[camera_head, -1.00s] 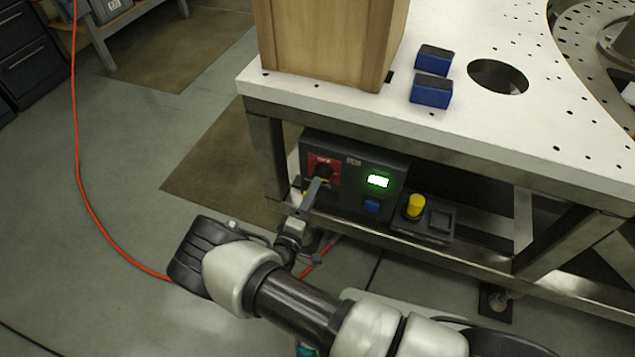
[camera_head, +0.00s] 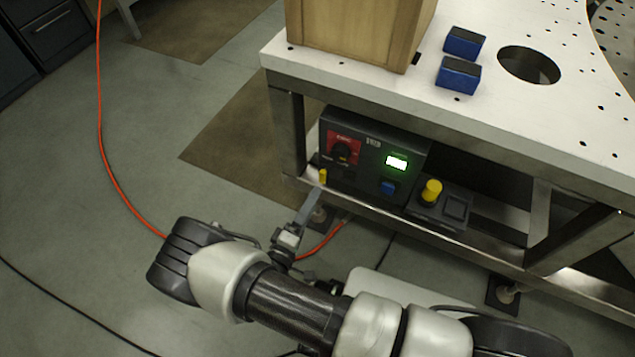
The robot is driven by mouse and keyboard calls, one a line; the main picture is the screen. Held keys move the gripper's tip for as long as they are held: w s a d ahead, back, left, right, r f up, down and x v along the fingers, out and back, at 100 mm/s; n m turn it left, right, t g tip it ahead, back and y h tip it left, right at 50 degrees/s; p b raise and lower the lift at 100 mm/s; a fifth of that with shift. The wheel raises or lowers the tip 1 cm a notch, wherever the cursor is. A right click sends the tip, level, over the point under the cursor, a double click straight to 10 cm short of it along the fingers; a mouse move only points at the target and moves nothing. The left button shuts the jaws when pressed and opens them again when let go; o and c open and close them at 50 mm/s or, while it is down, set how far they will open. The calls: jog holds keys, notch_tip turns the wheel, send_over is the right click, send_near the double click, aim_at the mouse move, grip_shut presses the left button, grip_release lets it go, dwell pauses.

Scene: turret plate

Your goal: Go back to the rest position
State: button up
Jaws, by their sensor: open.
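My gripper (camera_head: 311,203) shows as a thin grey finger end below and left of the black control box (camera_head: 375,128). It is open with nothing seen in it, and stands apart from the box's red switch plate (camera_head: 343,147) with its dark knob. The camera sees the gripper edge-on, so the gap between its fingers is hard to make out. My arm is bent low in front of the table.
The control box has a lit green display (camera_head: 396,162) and sits on the lower shelf of the white-topped table (camera_head: 350,77). A yellow button (camera_head: 431,190) stands beside it. A wooden box (camera_head: 355,30) and two blue blocks (camera_head: 459,75) are on top. An orange cable (camera_head: 101,130) crosses open floor at left.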

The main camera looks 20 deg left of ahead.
jog(key=w+d+r+m+g+h, duration=0.35)
jog(key=d+r+m+g, duration=0.3)
jog(key=d+r, duration=0.6)
jog(key=w+d+r+m+g+h, duration=0.2)
jog(key=d+r+m+g+h, duration=0.55)
jog(key=r, duration=0.75)
jog(key=s+d+r+m+t+y, duration=0.1)
jog(key=s+d+r+y, duration=0.5)
jog(key=d+r, duration=0.15)
jog(key=s+d+r+t+y, duration=0.1)
jog(key=s+d+r+y, duration=0.55)
jog(key=r, duration=0.25)
notch_tip(320, 180, up, 14)
jog(key=p, duration=1.3)
jog(key=shift+s+a, duration=0.35)
jog(key=shift+a, duration=0.05)
